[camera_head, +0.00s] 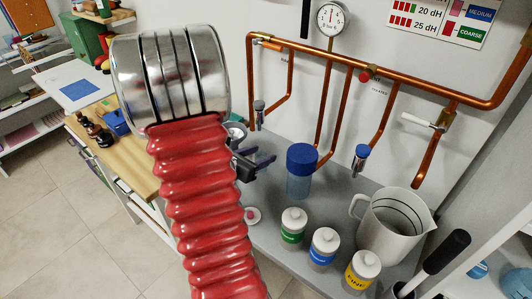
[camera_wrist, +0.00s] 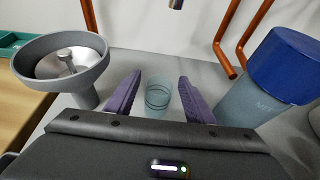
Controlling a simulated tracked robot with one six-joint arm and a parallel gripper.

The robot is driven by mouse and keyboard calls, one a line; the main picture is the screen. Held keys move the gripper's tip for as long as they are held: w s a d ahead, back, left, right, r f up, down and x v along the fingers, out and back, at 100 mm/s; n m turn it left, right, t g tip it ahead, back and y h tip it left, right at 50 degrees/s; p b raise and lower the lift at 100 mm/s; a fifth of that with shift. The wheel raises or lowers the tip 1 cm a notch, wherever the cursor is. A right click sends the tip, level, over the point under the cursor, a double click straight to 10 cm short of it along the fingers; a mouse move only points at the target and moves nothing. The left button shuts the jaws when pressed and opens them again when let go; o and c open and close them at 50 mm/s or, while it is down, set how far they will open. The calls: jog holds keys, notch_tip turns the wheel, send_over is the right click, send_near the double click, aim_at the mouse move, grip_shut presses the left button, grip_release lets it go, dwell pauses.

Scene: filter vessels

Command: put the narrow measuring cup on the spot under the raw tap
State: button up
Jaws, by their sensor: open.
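The narrow measuring cup (camera_wrist: 158,98), small, clear and bluish with dark ring marks, stands upright on the grey counter between my fingers in the wrist view. I cannot make it out in the head view. My gripper (camera_wrist: 159,86) is open, with a purple finger on each side of the cup and a gap visible at both. In the head view my gripper (camera_head: 262,162) is low over the counter, partly behind my arm. The left tap (camera_head: 259,108), probably the raw tap, hangs from the copper pipe; its label is unreadable. The spot under it is not clearly visible.
A grey funnel-like vessel (camera_wrist: 88,97) stands left of my gripper, and a blue-lidded container (camera_head: 301,178) close on the right. Several white-capped bottles, including a green-labelled one (camera_head: 292,228), and a white jug (camera_head: 392,232) stand further right. Copper pipes (camera_head: 385,72) run along the wall.

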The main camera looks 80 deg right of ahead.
jog(key=v, duration=0.8)
jog(key=shift+w, duration=0.1)
dwell(0.7)
jog(key=w+a+r+m+t+y, duration=0.3)
jog(key=w+a+r+m+y, duration=0.1)
jog(key=a, duration=1)
jog(key=w+a+r+m+t+y, duration=0.4)
jog(key=w+a+m, duration=0.1)
jog(key=a, duration=1)
jog(key=w+a+r+m+t+y, duration=0.3)
jog(key=w+a+r+m+y, duration=0.1)
jog(key=a, duration=1.1)
jog(key=shift+w+r+t, duration=0.2)
jog(key=shift+w+t, duration=0.2)
jog(key=shift+w, duration=0.05)
jog(key=shift+c, duration=0.3)
